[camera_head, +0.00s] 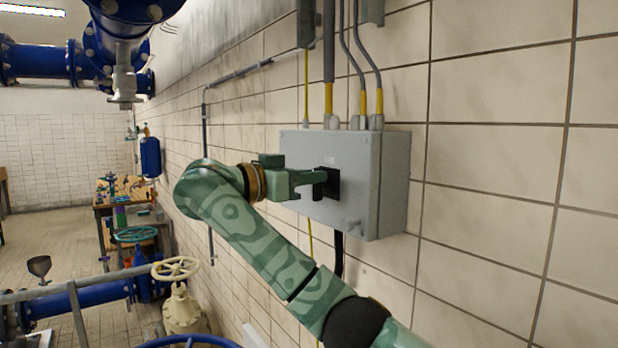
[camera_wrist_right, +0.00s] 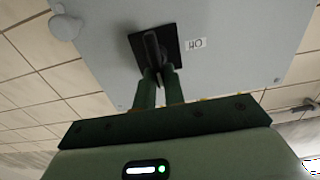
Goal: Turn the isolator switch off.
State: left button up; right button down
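The isolator switch is a grey box (camera_head: 385,185) on the tiled wall. Its black rotary handle (camera_wrist_right: 152,45) sits on a square black plate (camera_wrist_right: 173,40) on the front face. My right gripper (camera_head: 318,182) reaches the box from the left in the head view and partly hides the handle there. In the right wrist view its two green fingers (camera_wrist_right: 160,78) are close together, one on each side of the handle's near end. A small white label (camera_wrist_right: 196,44) beside the plate is upside down and hard to read. My left gripper is not in view.
Cables with yellow sleeves (camera_head: 363,103) enter the box from above. A grey knob (camera_wrist_right: 65,27) projects from the box's front. Blue pipes (camera_head: 40,62), a cream handwheel valve (camera_head: 177,268) and a bench (camera_head: 128,190) stand to the left. The wall right of the box is clear.

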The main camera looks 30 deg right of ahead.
jog(key=shift+f+n, duration=0.15)
jog(key=shift+n, duration=0.15)
jog(key=n, duration=0.5)
jog(key=w+f+n+b, duration=0.1)
jog(key=n, duration=0.5)
jog(key=f+n, duration=0.1)
jog(key=n, duration=0.4)
jog(key=shift+w+n, duration=0.3)
jog(key=shift+w, duration=0.1)
jog(key=shift+n, duration=0.3)
jog(key=c, duration=1.7)
grip_release()
jog(key=shift+o, duration=1.1)
jog(key=shift+s+d+r, duration=0.1)
jog(key=shift+r, duration=0.05)
